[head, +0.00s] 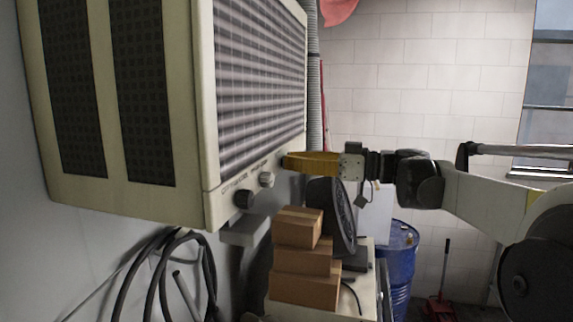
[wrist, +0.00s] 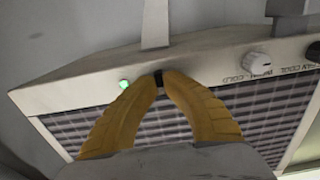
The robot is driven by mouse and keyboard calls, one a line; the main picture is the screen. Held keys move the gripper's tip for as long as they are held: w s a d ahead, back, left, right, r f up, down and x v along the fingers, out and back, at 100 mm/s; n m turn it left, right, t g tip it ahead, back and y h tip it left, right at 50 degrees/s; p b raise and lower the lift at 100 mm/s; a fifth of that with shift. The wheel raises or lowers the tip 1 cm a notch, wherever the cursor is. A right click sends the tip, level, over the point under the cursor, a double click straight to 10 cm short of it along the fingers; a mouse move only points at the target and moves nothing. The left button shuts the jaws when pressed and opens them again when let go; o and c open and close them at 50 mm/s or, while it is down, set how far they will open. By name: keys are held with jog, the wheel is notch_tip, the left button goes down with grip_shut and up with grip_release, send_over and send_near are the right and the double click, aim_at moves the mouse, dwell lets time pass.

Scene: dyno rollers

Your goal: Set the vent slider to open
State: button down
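The vent slider (wrist: 159,76) is a small dark tab on the cream control strip of the wall-mounted air unit (head: 210,120). In the wrist view it shows between the two yellow fingertips of my gripper (wrist: 161,74), which are nearly together, one on each side of it. In the head view my gripper (head: 286,161) reaches in from the right to the far end of the same strip, and hides the slider there. The slider's markings cannot be read. A lit green lamp (wrist: 124,85) is just left of the fingers in the wrist view.
Two round knobs, a pale one (head: 267,180) and a dark one (head: 243,198), stick out along the strip. Stacked cardboard boxes (head: 305,288) and a black fan (head: 345,215) stand below my gripper. A blue barrel (head: 398,265) stands further back.

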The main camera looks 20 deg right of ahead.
jog(key=c, duration=1.6)
grip_release()
jog(key=shift+w+d+r, duration=0.1)
jog(key=shift+c, duration=0.2)
jog(key=shift+o, duration=0.7)
jog(key=shift+w, duration=0.1)
jog(key=v, duration=1.2)
